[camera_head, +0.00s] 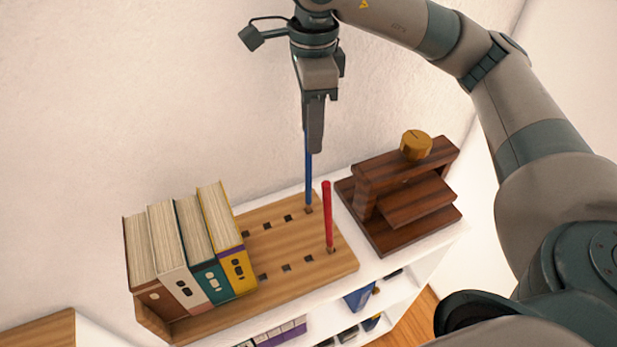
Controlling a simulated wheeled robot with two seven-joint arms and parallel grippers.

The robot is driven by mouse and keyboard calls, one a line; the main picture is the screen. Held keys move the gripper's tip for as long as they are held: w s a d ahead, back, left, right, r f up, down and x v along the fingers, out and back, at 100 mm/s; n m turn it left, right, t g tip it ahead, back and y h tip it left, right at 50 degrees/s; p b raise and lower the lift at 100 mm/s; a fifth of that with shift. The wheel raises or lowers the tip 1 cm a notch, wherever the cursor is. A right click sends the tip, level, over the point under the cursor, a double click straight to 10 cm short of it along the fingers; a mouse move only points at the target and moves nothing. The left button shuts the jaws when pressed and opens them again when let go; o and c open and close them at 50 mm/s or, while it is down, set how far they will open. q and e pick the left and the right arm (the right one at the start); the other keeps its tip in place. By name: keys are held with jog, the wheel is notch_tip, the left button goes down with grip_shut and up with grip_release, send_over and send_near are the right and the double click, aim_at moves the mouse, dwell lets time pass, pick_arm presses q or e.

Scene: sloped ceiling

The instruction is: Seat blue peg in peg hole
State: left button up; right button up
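The blue peg (308,180) is a thin upright rod below my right gripper (314,148). My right gripper points down and its fingers are closed around the upper part of the peg. The peg's lower end is at a dark square hole (308,210) near the far right corner of the wooden board (290,262); I cannot tell how deep it sits. A red peg (327,212) stands upright in a hole at the board's near right. Several other dark holes run in two rows and look empty. My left gripper is not in view.
Several books (185,250) stand on the left part of the board. A dark wooden stand (400,195) with a round golden knob (416,145) is right of the board. All rest on a white shelf (415,252) against the wall.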

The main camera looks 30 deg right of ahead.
jog(key=shift+a+f+p, duration=0.15)
jog(key=shift+f+p, duration=0.6)
jog(key=shift+p, duration=0.15)
jog(key=f, duration=0.2)
jog(key=f+p, duration=0.1)
jog(key=shift+w+a+f+p, duration=0.1)
jog(key=shift+w+f+p, duration=0.1)
jog(key=shift+f+p, duration=0.15)
grip_shut()
